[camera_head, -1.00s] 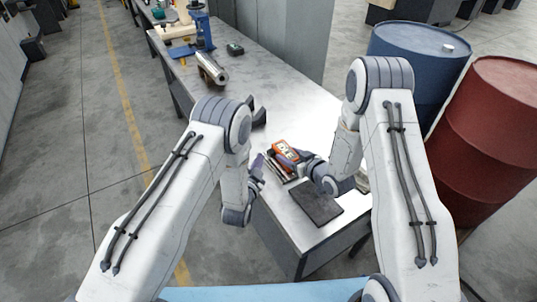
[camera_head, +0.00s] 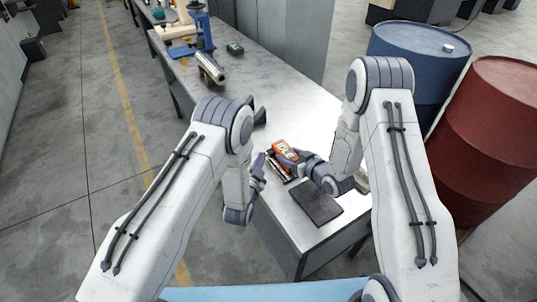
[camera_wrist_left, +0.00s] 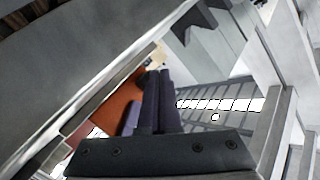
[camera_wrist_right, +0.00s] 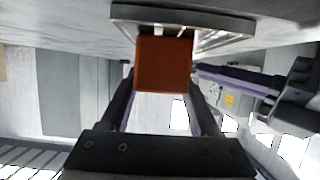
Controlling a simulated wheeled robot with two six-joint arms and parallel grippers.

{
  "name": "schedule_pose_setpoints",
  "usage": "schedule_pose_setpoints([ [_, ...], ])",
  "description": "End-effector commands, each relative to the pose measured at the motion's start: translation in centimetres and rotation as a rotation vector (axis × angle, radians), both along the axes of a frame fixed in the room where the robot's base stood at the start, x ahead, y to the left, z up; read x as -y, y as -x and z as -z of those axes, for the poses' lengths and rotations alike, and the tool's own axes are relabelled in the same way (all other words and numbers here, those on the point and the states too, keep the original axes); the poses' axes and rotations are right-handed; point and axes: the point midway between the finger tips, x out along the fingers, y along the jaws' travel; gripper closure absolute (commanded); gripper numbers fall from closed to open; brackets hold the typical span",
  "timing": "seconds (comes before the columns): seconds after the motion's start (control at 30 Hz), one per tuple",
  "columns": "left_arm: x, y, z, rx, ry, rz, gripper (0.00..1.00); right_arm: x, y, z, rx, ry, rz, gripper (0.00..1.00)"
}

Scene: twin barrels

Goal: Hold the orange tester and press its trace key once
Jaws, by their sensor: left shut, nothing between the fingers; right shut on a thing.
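The orange tester (camera_head: 285,149) is held up over the near part of the bench, its pale face turned upward in the head view. My right gripper (camera_head: 297,159) is shut on it. In the right wrist view its plain orange end (camera_wrist_right: 163,64) shows between the fingers. My left gripper (camera_head: 260,163) is shut and empty just left of the tester. Its closed fingertips also point at the tester from the side in the right wrist view (camera_wrist_right: 203,70). An orange-brown surface (camera_wrist_left: 118,100) shows beside them in the left wrist view. I cannot make out the trace key or any contact.
A metal cylinder (camera_head: 211,69) and a blue press-like tool (camera_head: 199,30) stand farther back. A blue barrel (camera_head: 412,65) and a red barrel (camera_head: 495,130) stand right.

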Motion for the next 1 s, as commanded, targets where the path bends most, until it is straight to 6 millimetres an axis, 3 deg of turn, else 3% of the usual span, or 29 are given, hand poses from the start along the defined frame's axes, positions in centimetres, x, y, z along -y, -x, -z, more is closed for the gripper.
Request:
schedule_pose_setpoints([
  [1.0, 0.87, -0.48, -0.02, 0.0, 0.0, 0.0, 1.0, -0.01, -0.05, -0.1, 0.003, -0.001, 0.0, 1.0],
])
